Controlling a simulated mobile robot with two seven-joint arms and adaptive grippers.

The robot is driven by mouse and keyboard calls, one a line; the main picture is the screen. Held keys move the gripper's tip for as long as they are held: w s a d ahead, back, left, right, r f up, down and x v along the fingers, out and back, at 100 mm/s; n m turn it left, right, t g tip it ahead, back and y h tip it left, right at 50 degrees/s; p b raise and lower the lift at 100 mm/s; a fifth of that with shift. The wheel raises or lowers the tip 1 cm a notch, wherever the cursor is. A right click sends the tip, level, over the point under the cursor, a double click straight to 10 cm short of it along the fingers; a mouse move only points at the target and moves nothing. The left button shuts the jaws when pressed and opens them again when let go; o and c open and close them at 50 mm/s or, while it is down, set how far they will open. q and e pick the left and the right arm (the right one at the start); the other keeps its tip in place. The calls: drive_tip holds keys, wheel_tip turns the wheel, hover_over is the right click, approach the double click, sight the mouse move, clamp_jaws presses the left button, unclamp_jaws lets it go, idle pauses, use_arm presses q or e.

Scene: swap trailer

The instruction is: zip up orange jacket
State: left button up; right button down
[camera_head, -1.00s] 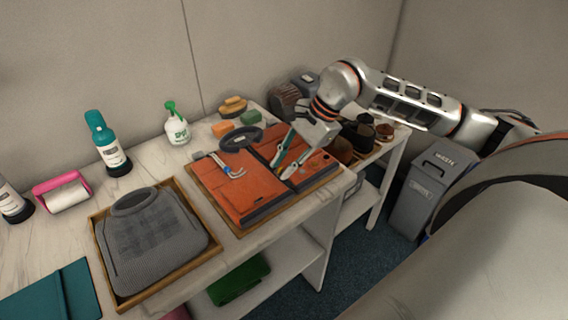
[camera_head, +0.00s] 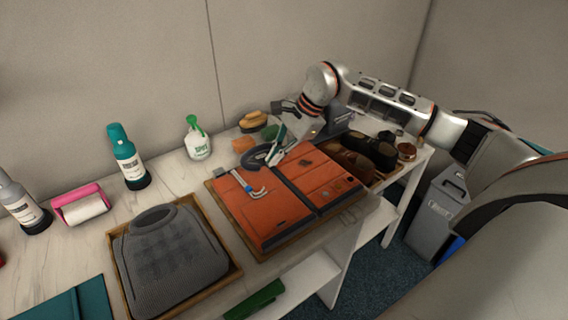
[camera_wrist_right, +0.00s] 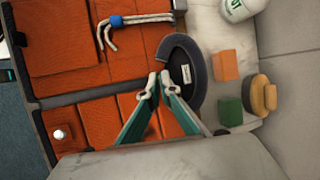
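The orange jacket (camera_head: 258,212) lies flat on a wooden tray (camera_head: 262,254), with a dark seam between its two front panels and a dark grey collar (camera_head: 259,156) at its far end. It also fills the left of the right wrist view (camera_wrist_right: 75,50). A hooked metal tool with a blue grip (camera_head: 244,184) lies on its left panel. My right gripper (camera_head: 273,156) is over the collar end. In the wrist view its fingertips (camera_wrist_right: 157,83) are together beside the collar's inner edge, with nothing visible between them. Contact is unclear. My left gripper is out of view.
A grey knitted garment (camera_head: 170,250) lies in a tray (camera_head: 236,273) to the left. Bottles (camera_head: 128,160) and a pink lint roller (camera_head: 80,205) stand behind. An orange block (camera_wrist_right: 225,65), a green block (camera_wrist_right: 230,110) and a brush (camera_wrist_right: 262,95) are near the collar. Shoes (camera_head: 370,150) are at right.

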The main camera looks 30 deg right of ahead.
drive_tip(key=shift+w, duration=0.35)
drive_tip(key=shift+r, duration=0.1)
drive_tip(key=c, duration=2.3)
unclamp_jaws()
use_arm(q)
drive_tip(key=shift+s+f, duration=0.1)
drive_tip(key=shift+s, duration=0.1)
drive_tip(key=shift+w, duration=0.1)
use_arm(e)
drive_tip(key=v, duration=1.2)
drive_tip(key=shift+s+a, duration=0.1)
